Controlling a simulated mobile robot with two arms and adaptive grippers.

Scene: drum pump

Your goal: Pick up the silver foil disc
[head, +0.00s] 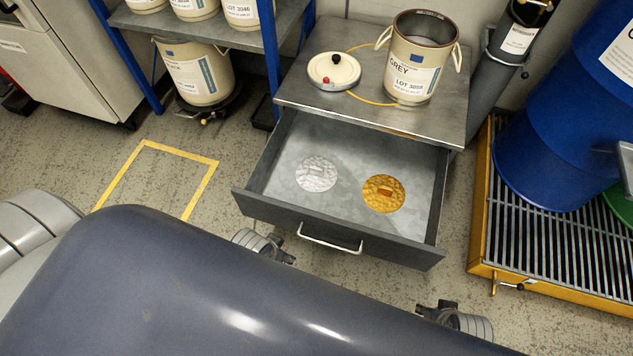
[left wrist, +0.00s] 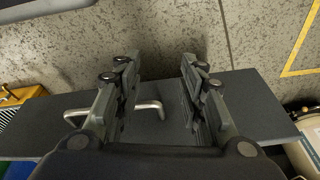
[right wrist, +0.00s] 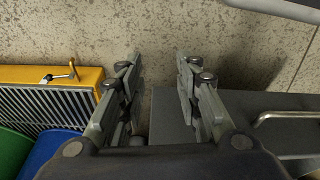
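The silver foil disc (head: 316,174) lies flat on the left side of the floor of an open drawer (head: 352,148). A gold foil disc (head: 383,193) lies to its right in the same drawer, apart from it. My left gripper (left wrist: 155,62) is open and empty near the drawer front; its wrist (head: 262,245) shows in the head view just outside the front's left part. My right gripper (right wrist: 158,62) is open and empty near the drawer front's right end; its wrist (head: 455,318) shows lower right. Neither gripper touches a disc. Neither disc shows in the wrist views.
The drawer's front panel (head: 285,221) has a silver handle (head: 330,239). A can (head: 422,57) and a round lid (head: 333,70) stand on the cabinet top. A yellow grated pallet (head: 480,262) with a blue drum (head: 560,120) is at right. Open floor lies left.

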